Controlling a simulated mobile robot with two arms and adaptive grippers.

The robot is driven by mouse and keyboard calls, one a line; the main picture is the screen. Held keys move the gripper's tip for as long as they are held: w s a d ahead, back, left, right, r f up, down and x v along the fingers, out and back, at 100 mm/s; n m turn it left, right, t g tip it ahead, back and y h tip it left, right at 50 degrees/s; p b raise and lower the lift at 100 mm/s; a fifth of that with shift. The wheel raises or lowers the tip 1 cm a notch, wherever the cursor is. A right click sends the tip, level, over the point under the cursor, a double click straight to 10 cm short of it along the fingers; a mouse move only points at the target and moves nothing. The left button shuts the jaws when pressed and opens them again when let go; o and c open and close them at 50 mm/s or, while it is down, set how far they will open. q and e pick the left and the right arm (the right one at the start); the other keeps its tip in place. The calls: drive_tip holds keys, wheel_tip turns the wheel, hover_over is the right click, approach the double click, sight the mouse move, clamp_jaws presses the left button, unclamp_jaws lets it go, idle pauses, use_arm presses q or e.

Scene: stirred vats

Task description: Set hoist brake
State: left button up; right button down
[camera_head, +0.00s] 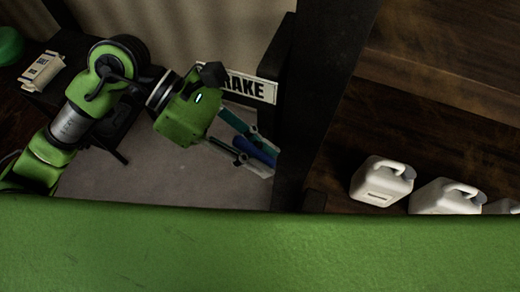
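A white sign (262,90) with dark letters reading "RAKE" is fixed beside a dark post; my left gripper hides its left end. A blue bar-like piece (254,150), perhaps the brake handle, shows below the sign. My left gripper (262,158) comes from the left, its fingers pointing down and right. The fingers are apart, one above and one below the blue piece, which lies between them. I cannot tell whether they press on it. My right gripper is out of view.
A dark post (305,110) stands just right of my gripper. White jugs (382,182) stand on the dark wooden floor at right. A small white labelled package (42,72) and a green rounded object (8,45) are at upper left. A wide green surface fills the bottom.

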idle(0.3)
use_arm(q)
drive_tip(key=v, duration=1.2)
